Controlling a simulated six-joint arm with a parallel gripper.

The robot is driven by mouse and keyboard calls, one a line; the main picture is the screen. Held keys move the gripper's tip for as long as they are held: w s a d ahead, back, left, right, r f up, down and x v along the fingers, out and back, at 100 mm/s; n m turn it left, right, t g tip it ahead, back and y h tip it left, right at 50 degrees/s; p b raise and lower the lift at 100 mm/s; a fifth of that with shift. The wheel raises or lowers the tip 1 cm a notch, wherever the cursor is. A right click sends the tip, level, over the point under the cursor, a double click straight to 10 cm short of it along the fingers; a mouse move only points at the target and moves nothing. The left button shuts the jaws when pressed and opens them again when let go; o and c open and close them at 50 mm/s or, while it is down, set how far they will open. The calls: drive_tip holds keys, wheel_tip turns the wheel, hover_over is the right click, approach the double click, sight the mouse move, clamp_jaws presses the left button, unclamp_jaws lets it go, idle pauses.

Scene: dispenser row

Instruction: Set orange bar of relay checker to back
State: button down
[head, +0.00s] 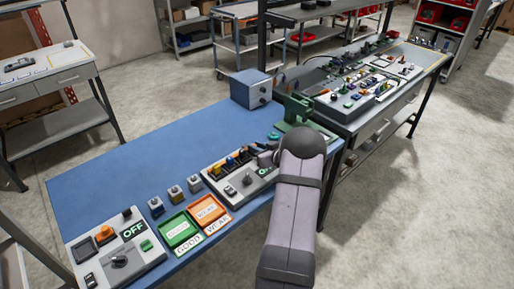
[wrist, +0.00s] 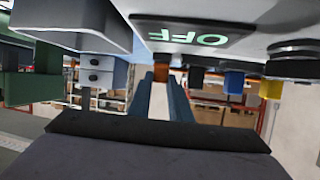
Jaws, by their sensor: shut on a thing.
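The grey relay checker (head: 240,190) stands on the blue bench in the head view, with a row of small coloured bars along its back. In the wrist view its panel (wrist: 285,25) fills the upper right, upside down, with a dark display (wrist: 195,33) that reads OFF in green. My gripper (head: 267,158) is at the right end of the row. In the wrist view the orange bar (wrist: 161,73) sits between the fingertips of my gripper (wrist: 161,88), which are shut on it. In the head view my gripper and arm hide this bar.
Blue (wrist: 234,82) and yellow (wrist: 270,88) bars stand beside the gripped one. A green fixture (head: 297,112) is close behind my arm. Green (head: 179,231) and orange (head: 208,211) trays lie left of the checker. The bench's back left is clear.

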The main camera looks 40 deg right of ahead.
drive_tip(key=shift+w, duration=0.8)
drive_tip(key=shift+r, duration=0.1)
drive_tip(key=c, duration=1.7)
unclamp_jaws()
drive_tip(key=shift+w, duration=0.1)
drive_tip(key=shift+o, duration=0.4)
drive_tip(key=shift+b+v, duration=1.2)
drive_tip(key=shift+v, duration=2.45)
